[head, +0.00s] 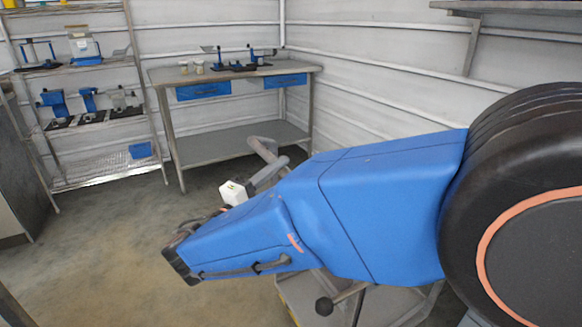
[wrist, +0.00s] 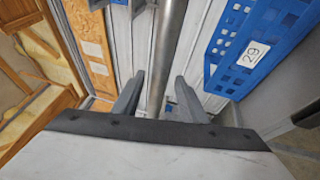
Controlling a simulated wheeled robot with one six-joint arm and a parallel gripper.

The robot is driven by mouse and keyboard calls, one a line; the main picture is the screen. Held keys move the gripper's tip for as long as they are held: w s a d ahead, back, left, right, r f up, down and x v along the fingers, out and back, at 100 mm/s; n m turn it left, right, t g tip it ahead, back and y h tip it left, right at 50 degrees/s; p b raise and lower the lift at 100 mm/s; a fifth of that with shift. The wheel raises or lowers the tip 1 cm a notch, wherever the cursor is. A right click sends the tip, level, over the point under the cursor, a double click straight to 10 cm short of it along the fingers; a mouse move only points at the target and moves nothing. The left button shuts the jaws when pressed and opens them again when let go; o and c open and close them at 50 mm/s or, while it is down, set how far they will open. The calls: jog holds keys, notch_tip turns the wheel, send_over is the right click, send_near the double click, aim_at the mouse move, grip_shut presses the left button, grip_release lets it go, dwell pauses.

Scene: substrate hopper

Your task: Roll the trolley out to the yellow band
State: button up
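In the wrist view my gripper (wrist: 160,80) is open, its two grey fingers on either side of a round grey bar (wrist: 168,45). Narrow gaps show between the bar and both fingers. I cannot tell whether this bar is the trolley's handle. In the head view my blue arm crosses the picture and I cannot make out the gripper's fingers. A grey frame with a flat deck and a yellowish edge (head: 288,303) shows partly under the arm; it may be the trolley, mostly hidden. I cannot make out a yellow band on the floor.
A metal workbench (head: 215,150) with blue drawers stands at the back. A shelf rack (head: 105,175) with blue equipment stands at the left. Floor (head: 110,265) is clear at the lower left. The wrist view shows a blue crate (wrist: 262,30) labelled 29 and orange-brown panels (wrist: 85,40).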

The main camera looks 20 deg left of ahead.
jog(key=v, duration=1.1)
jog(key=shift+s, duration=0.4)
jog(key=shift+a, duration=0.1)
